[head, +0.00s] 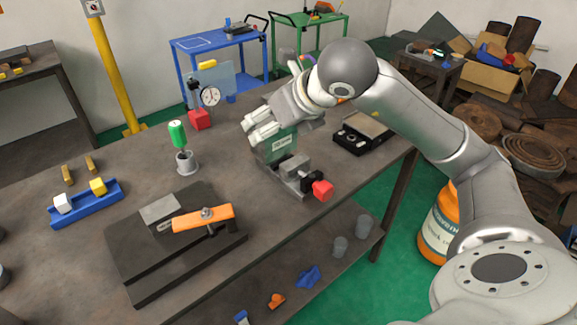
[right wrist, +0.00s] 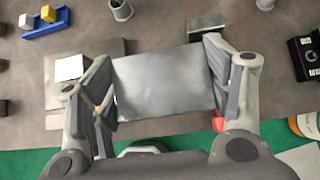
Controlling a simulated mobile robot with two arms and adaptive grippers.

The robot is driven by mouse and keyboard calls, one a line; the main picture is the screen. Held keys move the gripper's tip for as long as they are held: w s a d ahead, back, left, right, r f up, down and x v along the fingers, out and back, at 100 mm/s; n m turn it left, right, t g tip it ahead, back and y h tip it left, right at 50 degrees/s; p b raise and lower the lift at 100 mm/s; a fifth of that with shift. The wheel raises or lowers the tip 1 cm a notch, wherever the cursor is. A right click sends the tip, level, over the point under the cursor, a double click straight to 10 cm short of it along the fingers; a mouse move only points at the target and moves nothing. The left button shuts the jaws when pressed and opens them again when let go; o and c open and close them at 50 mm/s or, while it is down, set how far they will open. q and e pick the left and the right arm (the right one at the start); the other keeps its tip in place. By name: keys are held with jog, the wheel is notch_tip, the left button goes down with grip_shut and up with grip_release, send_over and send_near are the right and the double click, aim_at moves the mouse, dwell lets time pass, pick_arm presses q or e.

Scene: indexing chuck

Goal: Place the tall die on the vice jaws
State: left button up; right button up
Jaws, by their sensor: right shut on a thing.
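In the right wrist view the die (right wrist: 165,82) is a broad grey face between the two fingers (right wrist: 160,85). The grey vice (head: 292,174) with a red handle end (head: 322,190) stands on the bench directly below the die. The die's lower edge is close to the vice jaws; I cannot tell whether they touch. In the right wrist view the die hides most of the vice. My left gripper is not in view.
A dark plate (head: 130,245) with an orange clamp (head: 203,219) lies at the front left of the bench. A green-handled tool in a grey cup (head: 187,163), a blue tray (head: 88,205), a red block (head: 200,120) and a black box (head: 352,141) stand around. Bench between cup and vice is clear.

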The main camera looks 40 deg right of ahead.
jog(key=shift+r, duration=0.15)
jog(key=w+d+f+p, duration=0.1)
jog(key=w+d+f, duration=0.2)
jog(key=f, duration=0.1)
jog(key=w+d+f+p, duration=0.2)
jog(key=w+d+f, duration=0.1)
jog(key=w+f, duration=0.1)
jog(key=w+d+f+p, duration=0.2)
jog(key=w+f, duration=0.2)
jog(key=shift+d+f, duration=0.35)
jog(key=shift+d, duration=0.05)
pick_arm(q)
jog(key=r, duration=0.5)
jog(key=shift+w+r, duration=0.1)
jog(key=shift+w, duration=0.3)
pick_arm(e)
jog(key=shift+f, duration=0.1)
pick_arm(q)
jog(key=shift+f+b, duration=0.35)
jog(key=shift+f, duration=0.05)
pick_arm(e)
jog(key=shift+f, duration=0.3)
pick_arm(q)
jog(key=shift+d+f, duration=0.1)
pick_arm(e)
jog(key=shift+f, duration=0.1)
jog(key=o, duration=1.9)
jog(key=shift+s+a, duration=0.1)
jog(key=shift+s, duration=0.1)
